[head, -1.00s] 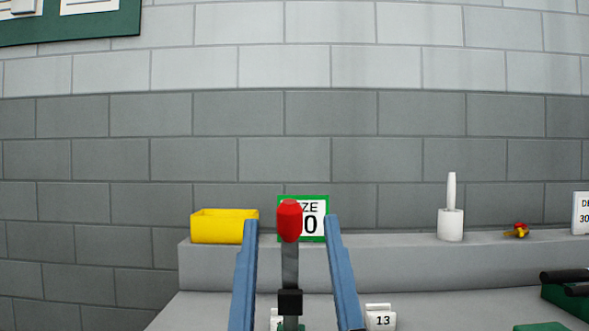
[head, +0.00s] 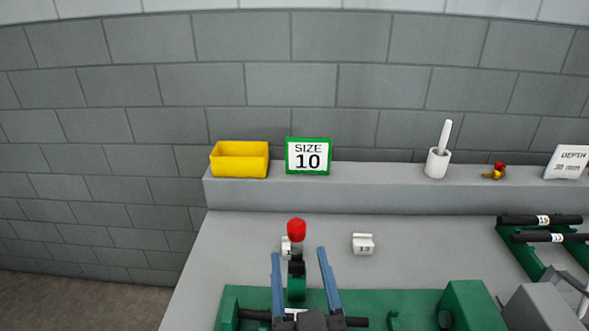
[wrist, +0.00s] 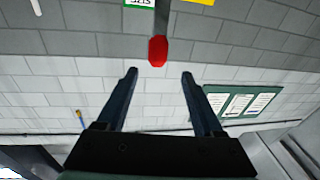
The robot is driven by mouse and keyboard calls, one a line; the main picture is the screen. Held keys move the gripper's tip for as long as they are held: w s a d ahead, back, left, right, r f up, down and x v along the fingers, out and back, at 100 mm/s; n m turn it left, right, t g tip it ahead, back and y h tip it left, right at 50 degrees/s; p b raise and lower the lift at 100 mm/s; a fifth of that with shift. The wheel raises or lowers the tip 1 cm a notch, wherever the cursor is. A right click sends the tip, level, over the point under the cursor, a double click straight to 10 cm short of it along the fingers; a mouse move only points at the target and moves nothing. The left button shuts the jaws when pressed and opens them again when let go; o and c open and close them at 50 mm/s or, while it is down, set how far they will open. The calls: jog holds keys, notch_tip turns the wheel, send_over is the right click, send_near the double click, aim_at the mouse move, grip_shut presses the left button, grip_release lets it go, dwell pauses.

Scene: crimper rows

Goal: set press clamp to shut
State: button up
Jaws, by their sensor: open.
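The press clamp's red-knobbed handle (head: 296,229) stands up from the green press base (head: 400,305) in the head view. Its lower part is partly hidden by my gripper. My gripper (head: 298,253) is open, with one blue finger on each side of the handle in the picture and nothing held. In the wrist view, the red knob (wrist: 157,50) appears just beyond and between the open fingertips (wrist: 159,73), with a gap on both sides. I cannot tell from these views whether the knob lies within the fingers' depth.
A small white block marked 13 (head: 363,244) lies behind the press. A yellow bin (head: 239,160), a SIZE 10 sign (head: 308,156) and a white mortar-like cup (head: 437,164) stand on the back ledge. Black-handled tools on a green rack (head: 520,252) lie at right.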

jog(key=shift+g, duration=0.6)
jog(key=w+p, duration=0.2)
jog(key=w, duration=0.1)
jog(key=w+a+p, duration=0.1)
jog(key=w+p, duration=0.1)
jog(key=w, duration=0.2)
jog(key=w+p, duration=0.2)
jog(key=w, duration=0.2)
jog(key=shift+a+p, duration=0.15)
jog(key=shift+p, duration=0.25)
jog(key=shift+c, duration=0.3)
grip_shut()
dwell(0.5)
